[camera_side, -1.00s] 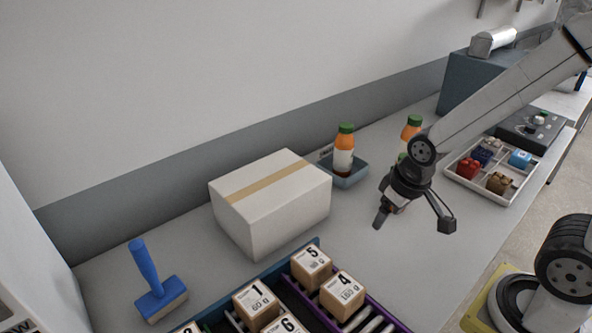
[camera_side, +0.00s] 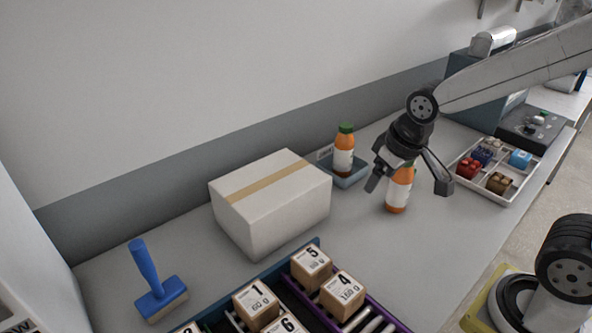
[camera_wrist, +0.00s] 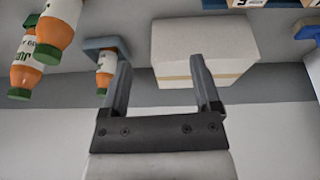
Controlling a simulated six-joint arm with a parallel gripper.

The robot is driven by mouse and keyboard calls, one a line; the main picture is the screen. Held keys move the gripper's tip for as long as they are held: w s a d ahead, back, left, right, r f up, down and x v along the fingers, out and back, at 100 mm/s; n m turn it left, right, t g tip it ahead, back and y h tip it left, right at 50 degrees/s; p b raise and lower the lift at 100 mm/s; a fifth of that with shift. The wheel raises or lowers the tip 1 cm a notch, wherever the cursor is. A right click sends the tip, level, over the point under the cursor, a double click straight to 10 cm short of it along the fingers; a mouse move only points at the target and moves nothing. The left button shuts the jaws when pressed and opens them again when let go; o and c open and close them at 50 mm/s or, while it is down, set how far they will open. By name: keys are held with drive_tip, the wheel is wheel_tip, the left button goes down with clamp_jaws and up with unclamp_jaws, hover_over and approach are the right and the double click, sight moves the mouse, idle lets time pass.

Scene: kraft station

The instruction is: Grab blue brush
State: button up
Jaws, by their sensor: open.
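The blue brush (camera_side: 156,284) stands on the grey table at the lower left of the side view, its handle (camera_side: 144,262) pointing up and its pale bristles down. In the wrist view a blue piece of it (camera_wrist: 306,32) shows at the right edge, partly cut off. My gripper (camera_side: 408,187) is open and empty, raised above the table beside an orange bottle, far to the right of the brush. In the wrist view its two fingers (camera_wrist: 163,85) are spread wide with nothing between them.
A taped white box (camera_side: 270,203) stands between my gripper and the brush. An orange bottle (camera_side: 398,196) stands behind my gripper; another bottle (camera_side: 344,152) is in a blue tray. Numbered cartons (camera_side: 312,264) sit in a rack at the front. A divided tray (camera_side: 519,193) is at right.

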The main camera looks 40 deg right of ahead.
drive_tip(key=w+a+r+n+t+y, duration=0.2)
drive_tip(key=w+a+n+t+y, duration=0.4)
drive_tip(key=w+a, duration=1.15)
drive_tip(key=n+g+y, duration=0.4)
drive_tip(key=n+y, duration=0.4)
drive_tip(key=y, duration=0.3)
hover_over(152, 278)
drive_tip(key=w+v, duration=0.1)
drive_tip(key=v, duration=0.4)
wheel_tip(152, 278, down, 3)
drive_tip(key=f, duration=0.2)
drive_tip(key=d+f, duration=0.1)
drive_tip(key=f, duration=0.1)
drive_tip(key=shift+s+f, duration=0.1)
drive_tip(key=shift+f, duration=0.05)
drive_tip(key=shift+a, duration=0.15)
drive_tip(key=shift+x, duration=1.2)
drive_tip(key=shift+a, duration=0.1)
